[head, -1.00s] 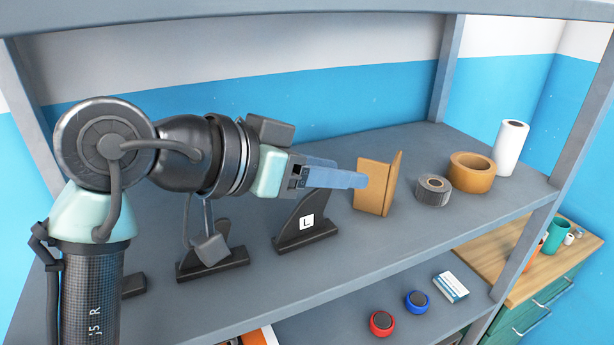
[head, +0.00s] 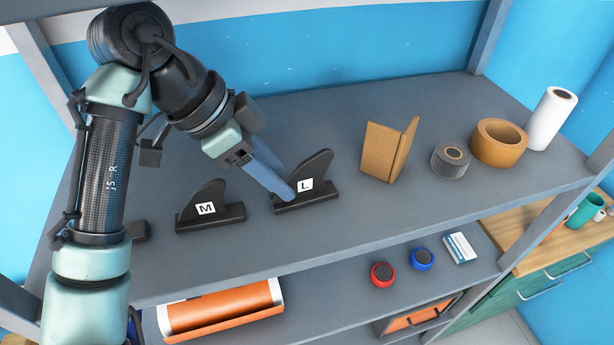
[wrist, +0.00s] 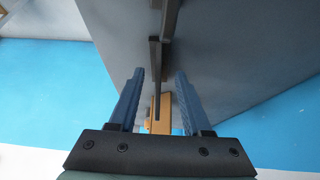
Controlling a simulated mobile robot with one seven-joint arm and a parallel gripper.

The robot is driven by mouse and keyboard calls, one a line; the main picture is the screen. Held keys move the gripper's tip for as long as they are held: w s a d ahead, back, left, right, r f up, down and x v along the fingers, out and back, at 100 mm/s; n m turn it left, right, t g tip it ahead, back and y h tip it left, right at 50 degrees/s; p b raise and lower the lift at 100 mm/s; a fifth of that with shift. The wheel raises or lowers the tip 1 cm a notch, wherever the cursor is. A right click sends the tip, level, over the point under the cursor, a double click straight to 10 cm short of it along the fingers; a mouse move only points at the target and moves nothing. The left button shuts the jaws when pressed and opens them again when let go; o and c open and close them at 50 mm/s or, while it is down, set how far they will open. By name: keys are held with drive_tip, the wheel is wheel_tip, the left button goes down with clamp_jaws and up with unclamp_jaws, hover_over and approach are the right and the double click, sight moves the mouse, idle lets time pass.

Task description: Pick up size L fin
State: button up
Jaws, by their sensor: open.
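The size L fin (head: 312,182) is black with a white L label and stands upright on its base on the grey shelf in the head view. My gripper (head: 286,192) is at its left side, pointing down and right, with a blue finger overlapping the fin's left part in the picture. In the wrist view my gripper (wrist: 158,82) is open, and a thin dark upright edge, seemingly the L fin (wrist: 155,60), lies between the two blue fingers. Whether a finger touches it cannot be told.
The M fin (head: 208,207) stands to the left. A brown folded cardboard piece (head: 384,150) stands to the right, then grey tape (head: 450,160), brown tape (head: 498,143) and a white roll (head: 552,118). Bare shelf lies in front of the fins. A lower shelf holds pucks and an orange item (head: 222,312).

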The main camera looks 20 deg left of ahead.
sight(302, 163)
drive_tip(key=w+d, duration=0.1)
drive_tip(key=d+f+p, duration=0.1)
drive_tip(key=w+d, duration=0.1)
drive_tip(key=d, duration=0.1)
drive_tip(key=shift+w+d+f+p, duration=0.1)
drive_tip(key=shift+w+f+p, duration=0.1)
drive_tip(key=shift+w+p, duration=0.2)
drive_tip(key=shift+w+d+f+p, duration=0.15)
drive_tip(key=shift+f+p, duration=0.2)
drive_tip(key=shift+f, duration=0.3)
drive_tip(key=shift+c, duration=0.3)
clamp_jaws()
